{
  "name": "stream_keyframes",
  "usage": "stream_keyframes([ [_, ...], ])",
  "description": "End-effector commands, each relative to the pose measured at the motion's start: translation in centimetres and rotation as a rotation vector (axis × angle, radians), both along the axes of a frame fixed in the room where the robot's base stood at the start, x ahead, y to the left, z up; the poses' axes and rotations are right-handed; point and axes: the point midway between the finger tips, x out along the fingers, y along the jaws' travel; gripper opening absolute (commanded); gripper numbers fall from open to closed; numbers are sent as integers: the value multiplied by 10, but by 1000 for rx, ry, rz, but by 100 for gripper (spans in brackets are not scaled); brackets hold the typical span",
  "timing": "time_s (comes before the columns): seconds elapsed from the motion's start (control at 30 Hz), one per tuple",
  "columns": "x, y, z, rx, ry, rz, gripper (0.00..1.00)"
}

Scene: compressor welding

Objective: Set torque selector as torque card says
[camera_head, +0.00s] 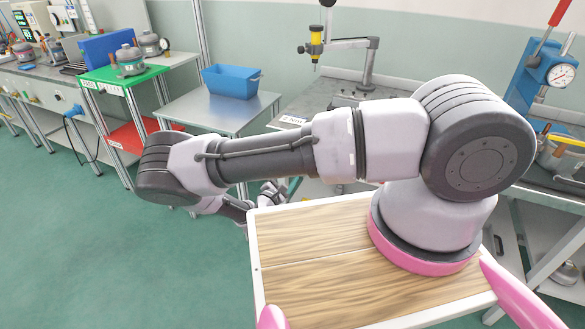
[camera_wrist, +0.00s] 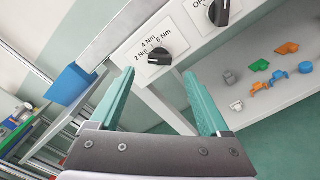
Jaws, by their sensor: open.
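The torque selector (camera_wrist: 160,57) is a black knob on a white panel in the wrist view, with the marks 2 Nm, 4 Nm and 6 Nm around its upper side. I cannot tell for sure which mark it points to. My gripper (camera_wrist: 156,73) is open, its two green fingers reaching toward the panel on either side of the knob in the picture, with nothing between them.
A second black knob (camera_wrist: 222,10) sits right of the selector, its label cut off. Several orange, green, blue and grey parts lie on a pale surface at right. A blue bin (camera_head: 231,82) stands on a metal table; a green-topped stand (camera_head: 104,88) is beside it.

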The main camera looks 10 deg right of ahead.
Motion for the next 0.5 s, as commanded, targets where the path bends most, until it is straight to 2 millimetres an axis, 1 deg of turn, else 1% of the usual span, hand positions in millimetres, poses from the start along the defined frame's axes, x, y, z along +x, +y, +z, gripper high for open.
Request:
stream_keyframes([
  [0.03,-8,7,0,0,1,2,80],
  [0.1,-18,14,0,0,0,3,80],
  [0.2,-29,22,-1,1,1,1,80],
  [0.3,-36,26,0,0,0,1,80],
  [0.5,-39,28,0,0,0,0,80],
])
